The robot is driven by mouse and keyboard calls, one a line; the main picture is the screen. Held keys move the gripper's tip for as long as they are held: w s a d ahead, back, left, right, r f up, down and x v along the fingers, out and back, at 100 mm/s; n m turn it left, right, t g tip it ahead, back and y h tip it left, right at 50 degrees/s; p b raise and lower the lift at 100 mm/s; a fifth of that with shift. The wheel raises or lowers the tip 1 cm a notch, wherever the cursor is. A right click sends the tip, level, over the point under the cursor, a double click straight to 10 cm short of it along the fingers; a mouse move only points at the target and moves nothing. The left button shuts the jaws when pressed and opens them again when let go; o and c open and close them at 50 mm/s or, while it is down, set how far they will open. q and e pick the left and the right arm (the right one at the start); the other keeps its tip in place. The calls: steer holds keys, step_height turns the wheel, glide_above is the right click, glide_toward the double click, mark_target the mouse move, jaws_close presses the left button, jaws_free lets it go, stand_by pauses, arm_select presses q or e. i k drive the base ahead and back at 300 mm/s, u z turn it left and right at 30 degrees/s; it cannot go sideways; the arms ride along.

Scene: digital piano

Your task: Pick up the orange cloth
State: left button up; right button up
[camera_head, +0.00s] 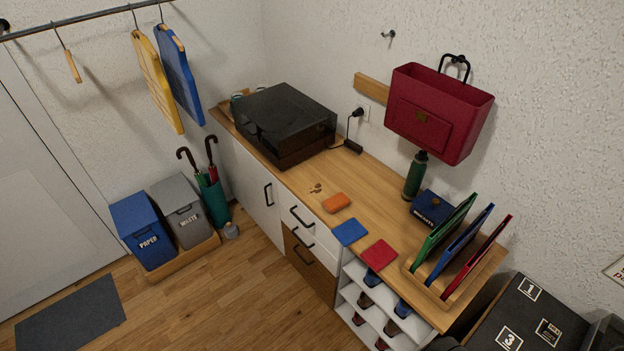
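An orange cloth (336,202), small and folded or bunched with rounded edges, lies on the wooden counter top (376,195) near its front edge. A flat blue cloth (350,232) and a flat red cloth (380,254) lie in a row to its lower right, apart from it. A few small brown bits (316,188) lie just to its upper left. Nothing covers the orange cloth. Neither my left nor my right gripper shows in this view.
A black box-shaped device (285,119) stands on the counter's left part. A green bottle (415,176), a dark blue box (432,207) and a rack of coloured panels (455,245) stand to the right. Bare counter lies behind the orange cloth. Bins (143,232) stand on the floor left.

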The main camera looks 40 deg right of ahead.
mark_target(335, 203)
steer(key=i, duration=1.45)
steer(key=z, duration=3.3)
